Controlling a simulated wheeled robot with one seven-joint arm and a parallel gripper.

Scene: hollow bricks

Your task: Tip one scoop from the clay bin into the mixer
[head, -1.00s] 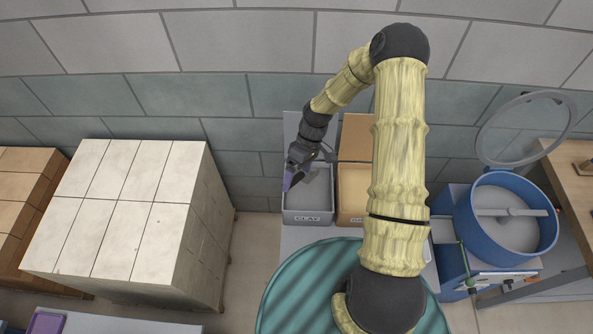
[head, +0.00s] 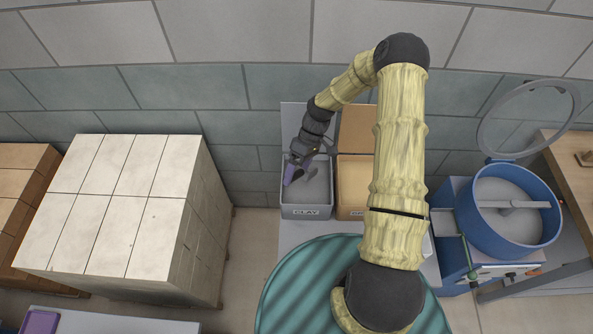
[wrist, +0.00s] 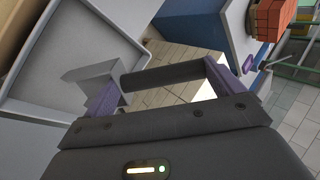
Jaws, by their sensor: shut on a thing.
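The clay bin (head: 306,211) is a grey open box labelled CLAY, with grey material (head: 316,190) inside, left of centre in the head view. My gripper (head: 294,173) is over this bin, pointing down. In the wrist view its purple fingers (wrist: 163,76) are shut on the dark bar-like handle of the scoop. A grey boxy part, seemingly the scoop's body (wrist: 88,72), shows beside the left finger. I cannot see whether it holds clay. The mixer (head: 464,226) is a blue drum at the right, with grey inside, a pale crossbar and its round lid (head: 482,140) raised.
A second bin (head: 352,213) with tan contents stands right of the clay bin, partly behind my arm. A pallet of pale blocks (head: 120,205) stands at left. A teal ribbed round surface (head: 290,290) is in front.

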